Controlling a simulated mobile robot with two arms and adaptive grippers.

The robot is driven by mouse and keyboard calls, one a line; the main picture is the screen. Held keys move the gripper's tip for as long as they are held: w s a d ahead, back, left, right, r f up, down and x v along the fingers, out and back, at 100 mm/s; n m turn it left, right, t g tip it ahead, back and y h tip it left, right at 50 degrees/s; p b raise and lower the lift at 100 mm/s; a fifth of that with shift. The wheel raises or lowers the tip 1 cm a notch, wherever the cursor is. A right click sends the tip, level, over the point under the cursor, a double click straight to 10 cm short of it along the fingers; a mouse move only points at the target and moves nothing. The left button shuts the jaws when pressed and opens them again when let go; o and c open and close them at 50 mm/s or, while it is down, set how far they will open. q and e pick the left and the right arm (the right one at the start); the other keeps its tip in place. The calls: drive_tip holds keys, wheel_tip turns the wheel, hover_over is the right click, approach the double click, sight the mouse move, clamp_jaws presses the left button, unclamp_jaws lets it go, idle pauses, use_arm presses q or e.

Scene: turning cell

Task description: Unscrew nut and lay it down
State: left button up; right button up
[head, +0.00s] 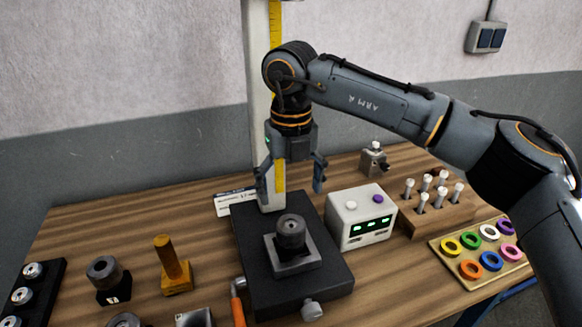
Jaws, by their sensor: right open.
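A dark round piece with a hole in its top (291,230), which may be the nut, sits upright on a grey square block (306,259). The block rests on a black base plate (252,277) in the middle of the table. I cannot tell whether a thread holds the round piece. My right gripper (291,187) points down with its fingers spread, open and empty. It appears above and somewhat behind the round piece, apart from it. My left gripper is not in view.
A pale column with a yellow scale (275,30) stands behind my right gripper. A white box with green displays (362,218) is close on the right, with a peg block (438,212) and ring tray (500,262) beyond. A yellow post (172,262) and dark cylinder (104,270) stand left.

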sight(291, 226)
wheel_tip(291, 226, down, 9)
drive_tip(key=shift+w+p, duration=0.15)
drive_tip(key=shift+p, duration=0.95)
drive_tip(key=shift+w+f, duration=0.15)
drive_tip(key=shift+f, duration=0.5)
drive_tip(key=c, duration=1.4)
drive_tip(key=shift+o, duration=0.2)
drive_tip(key=n+b, duration=0.2)
drive_tip(key=n, duration=0.1)
drive_tip(key=shift+f, duration=0.2)
drive_tip(key=n+b, duration=0.1)
drive_tip(key=n, duration=0.2)
drive_tip(key=shift+r+n+b, duration=0.2)
drive_tip(key=shift+n+b, duration=0.3)
drive_tip(key=shift+n, duration=1.1)
